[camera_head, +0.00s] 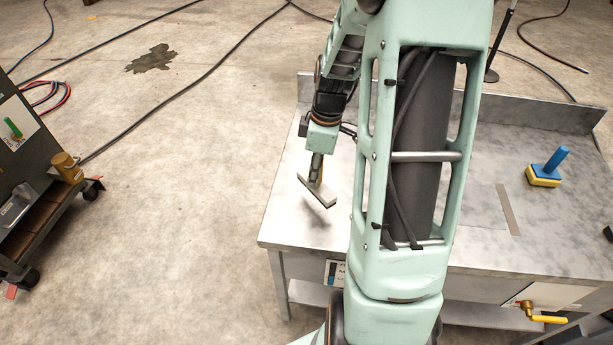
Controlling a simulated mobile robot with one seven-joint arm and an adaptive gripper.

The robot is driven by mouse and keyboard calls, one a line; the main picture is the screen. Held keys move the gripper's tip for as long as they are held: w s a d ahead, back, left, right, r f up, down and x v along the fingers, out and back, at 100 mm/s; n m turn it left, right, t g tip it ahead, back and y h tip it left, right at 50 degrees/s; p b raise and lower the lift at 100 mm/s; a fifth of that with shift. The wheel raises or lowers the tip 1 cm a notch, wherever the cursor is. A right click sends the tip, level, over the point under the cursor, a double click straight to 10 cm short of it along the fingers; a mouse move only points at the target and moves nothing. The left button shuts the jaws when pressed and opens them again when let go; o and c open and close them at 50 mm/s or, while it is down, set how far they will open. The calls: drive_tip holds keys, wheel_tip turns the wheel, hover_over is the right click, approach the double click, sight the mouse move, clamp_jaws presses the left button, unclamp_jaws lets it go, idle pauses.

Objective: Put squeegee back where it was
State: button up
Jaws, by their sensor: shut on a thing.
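My gripper (316,176) is shut on the squeegee (321,194), which has a long grey bar and a small yellowish part near the fingers. The squeegee hangs tilted over the left part of the grey metal table (302,238). A shadow on the tabletop lies below it and apart from it, so it seems to be held above the surface. The fingers and most of the squeegee's handle are small and partly hidden. A flat tan strip (507,208) lies on the right part of the table.
A yellow and blue block with a blue handle (545,170) stands at the table's right. A raised rim (540,113) runs along the back. A yellow crank handle (540,318) sticks out at the front. A dark cart (38,190) stands at far left. Cables cross the floor.

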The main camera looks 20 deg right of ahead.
drive_tip(key=shift+w+a+f, duration=0.1)
drive_tip(key=shift+w+f, duration=0.7)
drive_tip(key=shift+f, duration=1.75)
drive_tip(key=shift+f, duration=0.2)
drive_tip(key=o, duration=1)
drive_tip(key=shift+r, duration=0.15)
drive_tip(key=r, duration=0.8)
drive_tip(key=d+r, duration=0.1)
drive_tip(key=r, duration=0.3)
drive_tip(key=shift+s+d, duration=0.1)
drive_tip(key=shift+s, duration=0.25)
